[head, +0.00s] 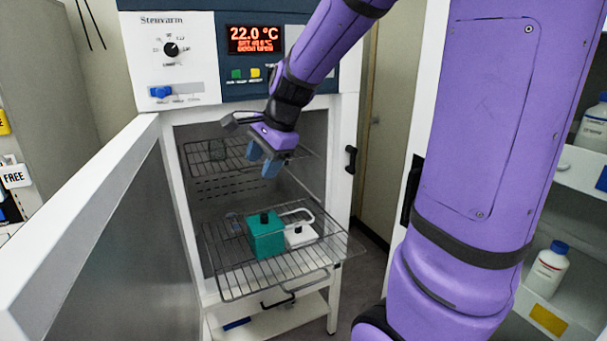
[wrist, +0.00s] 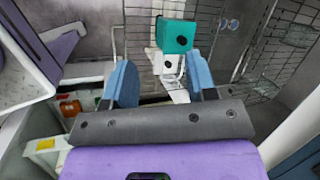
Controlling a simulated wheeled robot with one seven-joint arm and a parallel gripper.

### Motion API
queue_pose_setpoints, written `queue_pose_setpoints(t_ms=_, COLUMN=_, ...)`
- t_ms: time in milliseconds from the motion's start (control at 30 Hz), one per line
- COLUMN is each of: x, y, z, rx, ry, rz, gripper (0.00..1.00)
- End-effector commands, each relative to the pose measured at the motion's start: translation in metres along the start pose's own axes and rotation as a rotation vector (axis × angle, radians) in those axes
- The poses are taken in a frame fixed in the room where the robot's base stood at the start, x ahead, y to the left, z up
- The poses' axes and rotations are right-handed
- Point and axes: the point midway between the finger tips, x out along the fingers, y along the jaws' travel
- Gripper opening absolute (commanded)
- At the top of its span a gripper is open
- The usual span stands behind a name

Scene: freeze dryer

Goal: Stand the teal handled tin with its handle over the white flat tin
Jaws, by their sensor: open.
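The teal tin (head: 265,238) stands upright on the pulled-out lower wire rack, with a black knob on top. Its white loop handle (head: 299,212) reaches to the right, above the white flat tin (head: 301,240), which sits beside it and has a dark knob. The wrist view shows the teal tin (wrist: 175,34) beyond the fingertips and the white flat tin (wrist: 168,66) between the fingers in the picture. My gripper (head: 262,160) is open and empty, with blue fingers, above the tins and apart from them. It also shows in the wrist view (wrist: 160,68).
The lower wire rack (head: 235,283) sticks out of the open dryer chamber. An upper rack (head: 198,160) lies inside, behind my gripper, with a dim container on it. The open door (head: 95,235) bounds the left. Shelves with bottles (head: 549,270) stand at the right.

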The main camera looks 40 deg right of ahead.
Motion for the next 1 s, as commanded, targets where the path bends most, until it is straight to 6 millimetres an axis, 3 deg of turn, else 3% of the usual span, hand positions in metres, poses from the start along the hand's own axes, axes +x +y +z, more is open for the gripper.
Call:
queue_pose_setpoints(t_ms=100, x=-0.029, y=0.025, z=0.029, rx=-0.275, ry=0.017, rz=-0.008, gripper=0.52)
queue_pose_setpoints(t_ms=300, x=-0.067, y=0.072, z=0.063, rx=-0.738, ry=0.068, rz=-0.002, gripper=0.52)
queue_pose_setpoints(t_ms=600, x=-0.103, y=0.142, z=0.088, rx=-1.346, ry=0.180, rz=0.045, gripper=0.52)
queue_pose_setpoints(t_ms=800, x=-0.110, y=0.165, z=0.091, rx=-1.538, ry=0.226, rz=0.078, gripper=0.52)
queue_pose_setpoints(t_ms=1000, x=-0.111, y=0.168, z=0.091, rx=-1.568, ry=0.232, rz=0.085, gripper=0.52)
